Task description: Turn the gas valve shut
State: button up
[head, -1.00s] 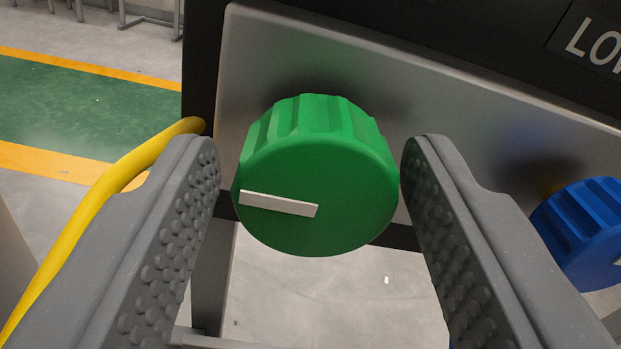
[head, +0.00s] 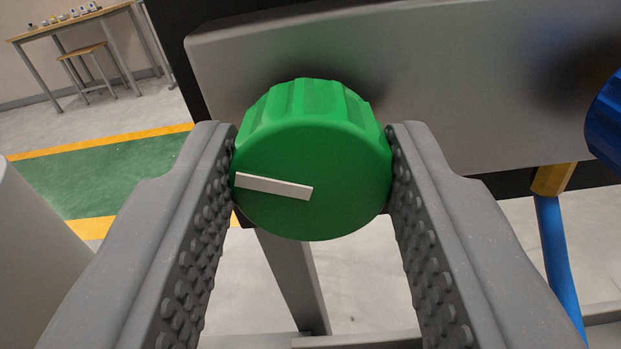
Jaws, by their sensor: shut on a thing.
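A round green knob (head: 312,165) with a ribbed side sits on the front of a grey metal panel (head: 470,100) in the middle of the head view. A white pointer bar (head: 273,186) on its face runs from the left rim towards the middle, nearly level in the picture. My gripper (head: 312,150) is shut on the green knob, with one studded grey finger against its left side and one against its right. No label for this knob shows, so I cannot tell from the picture that it is the gas valve.
A second, blue knob (head: 606,118) is cut off at the right edge. A blue hose (head: 560,260) hangs from a brass fitting (head: 553,179) under the panel. A table (head: 75,35) and a stool (head: 88,62) stand far back left, beyond green-and-yellow floor marking.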

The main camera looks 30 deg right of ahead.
jog(key=m+b, duration=0.3)
jog(key=m, duration=0.3)
jog(key=shift+b, duration=0.35)
jog(key=m+b, duration=0.3)
jog(key=m, duration=0.1)
jog(key=shift+f+m, duration=0.15)
jog(key=shift+m, duration=0.15)
jog(key=shift+d+m+b, duration=0.1)
jog(key=shift+m+b, duration=0.65)
jog(key=shift+m, duration=0.45)
jog(key=o, duration=1)
